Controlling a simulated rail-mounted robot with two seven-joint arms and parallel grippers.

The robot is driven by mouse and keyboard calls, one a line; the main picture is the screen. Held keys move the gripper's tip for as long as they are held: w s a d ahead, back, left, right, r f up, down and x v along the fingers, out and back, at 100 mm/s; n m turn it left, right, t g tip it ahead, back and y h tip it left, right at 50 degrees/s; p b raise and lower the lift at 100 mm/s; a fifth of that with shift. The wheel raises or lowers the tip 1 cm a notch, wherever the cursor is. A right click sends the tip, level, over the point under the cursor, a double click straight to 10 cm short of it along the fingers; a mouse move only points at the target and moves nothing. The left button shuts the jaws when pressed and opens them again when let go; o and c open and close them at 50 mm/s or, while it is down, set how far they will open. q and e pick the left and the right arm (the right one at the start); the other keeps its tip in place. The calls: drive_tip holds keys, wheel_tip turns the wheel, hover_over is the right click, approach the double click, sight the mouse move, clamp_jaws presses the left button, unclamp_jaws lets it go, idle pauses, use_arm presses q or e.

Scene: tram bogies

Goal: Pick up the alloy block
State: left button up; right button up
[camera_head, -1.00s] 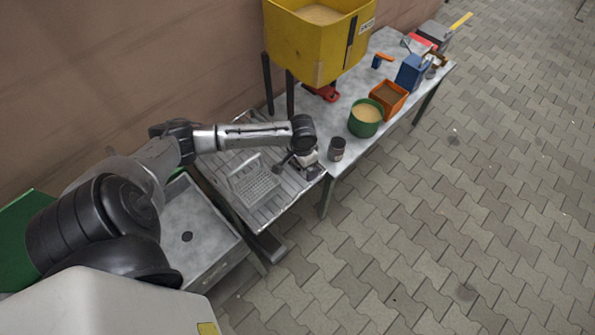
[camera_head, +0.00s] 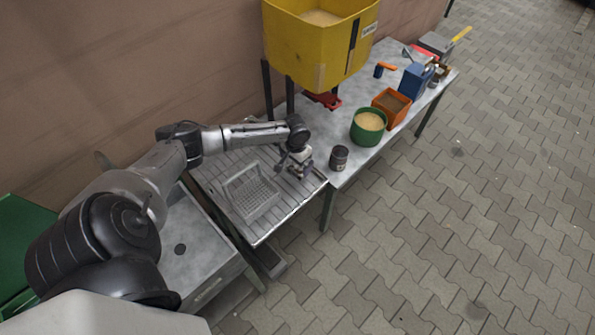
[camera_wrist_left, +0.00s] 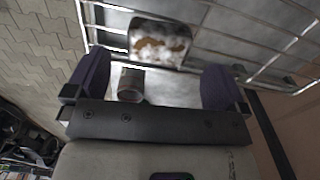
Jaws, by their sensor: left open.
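In the left wrist view, the alloy block (camera_wrist_left: 160,42) is a pale grey-white block with brown patches. It rests near the bars of a rack, ahead of my left gripper (camera_wrist_left: 155,84). The two purple fingers are apart and nothing is held. The block lies beyond the fingertips, towards the top of the picture, roughly centred between them. In the head view, my left gripper (camera_head: 297,166) points down over the right end of the slatted rack (camera_head: 213,174). The block cannot be made out there, as the gripper covers that spot. My right gripper is not in view.
A dark can (camera_head: 339,157) stands close right of the gripper; a small can (camera_wrist_left: 131,83) shows between the fingers. A wire basket (camera_head: 250,192) sits left on the rack. A green tub (camera_head: 367,127), orange box (camera_head: 391,104) and yellow hopper (camera_head: 318,50) stand farther back.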

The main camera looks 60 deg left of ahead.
sight(296, 169)
use_arm(q)
drive_tip(key=shift+f+b, duration=0.65)
drive_tip(key=shift+f, duration=2.05)
drive_tip(key=shift+c, duration=0.2)
drive_tip(key=c, duration=0.8)
drive_tip(key=shift+r, duration=0.15)
